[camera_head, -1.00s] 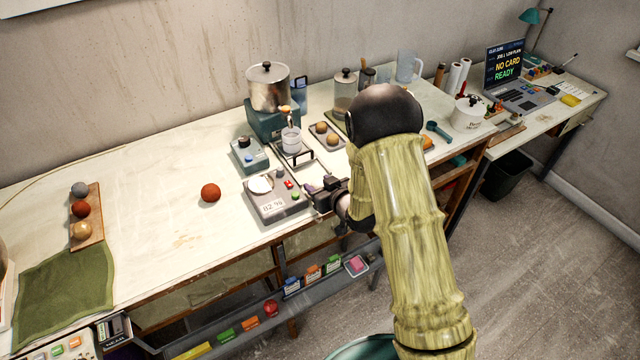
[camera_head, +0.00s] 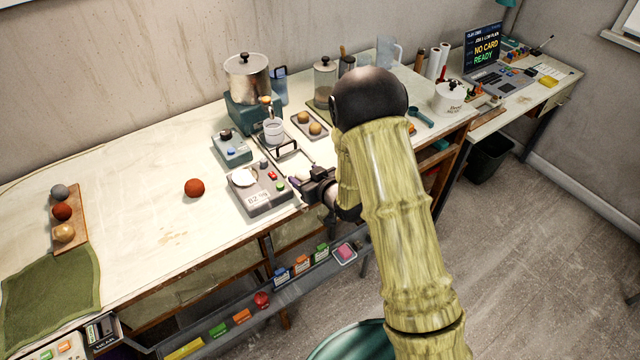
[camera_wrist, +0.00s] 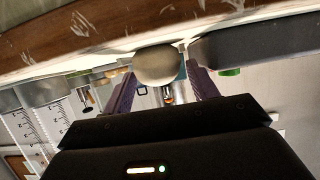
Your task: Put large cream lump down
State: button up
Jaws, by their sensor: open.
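A pale cream lump (camera_wrist: 158,65) shows in the wrist view, between my finger ends and beyond them. In the head view a pale round shape (camera_head: 243,177) sits on the grey scale (camera_head: 262,194); I cannot tell there how much is lump and how much is pan. The scale's display is lit with digits. My gripper (camera_head: 296,184) is at the right side of the scale, pointing left towards the pale shape, with a gap between them. Its purple fingers (camera_wrist: 160,86) are spread apart in the wrist view and hold nothing.
A red-brown ball (camera_head: 194,187) lies on the bench left of the scale. A small teal device (camera_head: 231,148) and a metal pot (camera_head: 247,78) stand behind it. A shelf with colored blocks (camera_head: 302,263) runs below the front edge. The bench's left middle is clear.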

jog(key=b+v, duration=0.1)
jog(key=v, duration=0.9)
jog(key=shift+s+d+b, duration=0.2)
jog(key=shift+s+b, duration=0.1)
jog(key=shift+r, duration=0.15)
jog(key=s+d+r+m+g+h, duration=0.3)
jog(key=s+d+m+g+h, duration=0.35)
jog(key=d, duration=0.55)
jog(key=s+d+r+g, duration=0.1)
jog(key=s+g, duration=0.1)
jog(key=s, duration=0.7)
jog(key=shift+s+r+h, duration=0.15)
jog(key=shift+r+h, duration=0.05)
jog(key=shift+h, duration=0.25)
jog(key=shift+o, duration=0.2)
jog(key=shift+d, duration=0.1)
